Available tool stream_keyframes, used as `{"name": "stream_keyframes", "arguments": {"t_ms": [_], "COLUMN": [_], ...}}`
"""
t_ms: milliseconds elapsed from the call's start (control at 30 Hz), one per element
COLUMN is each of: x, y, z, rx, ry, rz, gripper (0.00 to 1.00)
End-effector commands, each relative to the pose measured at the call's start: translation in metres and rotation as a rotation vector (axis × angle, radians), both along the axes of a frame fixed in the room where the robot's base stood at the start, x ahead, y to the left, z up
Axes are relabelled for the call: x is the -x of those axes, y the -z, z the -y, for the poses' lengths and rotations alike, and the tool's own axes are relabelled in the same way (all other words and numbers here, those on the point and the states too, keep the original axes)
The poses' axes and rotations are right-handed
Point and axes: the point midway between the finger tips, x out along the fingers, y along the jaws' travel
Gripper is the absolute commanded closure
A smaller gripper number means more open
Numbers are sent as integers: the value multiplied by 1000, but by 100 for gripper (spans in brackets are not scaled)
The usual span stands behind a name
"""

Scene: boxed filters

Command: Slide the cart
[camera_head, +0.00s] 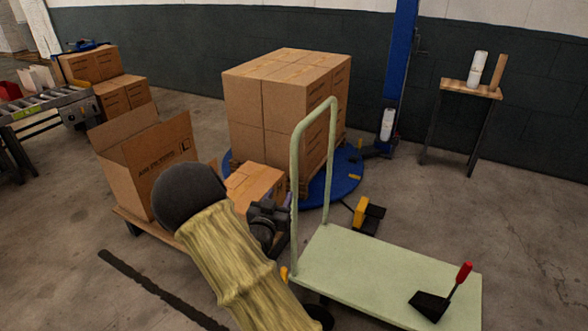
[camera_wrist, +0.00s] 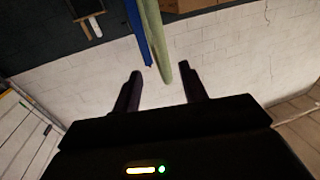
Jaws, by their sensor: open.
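The cart (camera_head: 385,274) is a pale green flat platform with a tall hoop handle (camera_head: 333,150) at its left end. My gripper (camera_head: 284,208) is beside the handle's left post in the head view, partly hidden by my arm. In the wrist view my gripper (camera_wrist: 160,72) is open, its two dark fingers apart. The pale green handle (camera_wrist: 153,40) appears between and beyond the fingertips there. I cannot tell whether the fingers touch it.
A red-handled dark tool (camera_head: 433,304) lies on the cart's deck. Stacked boxes (camera_head: 285,95) stand on a blue round base (camera_head: 345,180) behind the handle. An open box (camera_head: 140,165) is at left. A yellow-black object (camera_head: 368,213) is on the floor behind the cart.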

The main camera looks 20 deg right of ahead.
Motion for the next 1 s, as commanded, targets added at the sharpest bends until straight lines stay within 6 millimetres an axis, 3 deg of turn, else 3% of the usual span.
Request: {"name": "stream_keyframes", "arguments": {"t_ms": [700, 1000], "x": [-95, -117], "y": [1, 0], "z": [83, 101], "rx": [1, 0], "ry": [1, 0], "rz": [0, -1], "gripper": [57, 57]}}
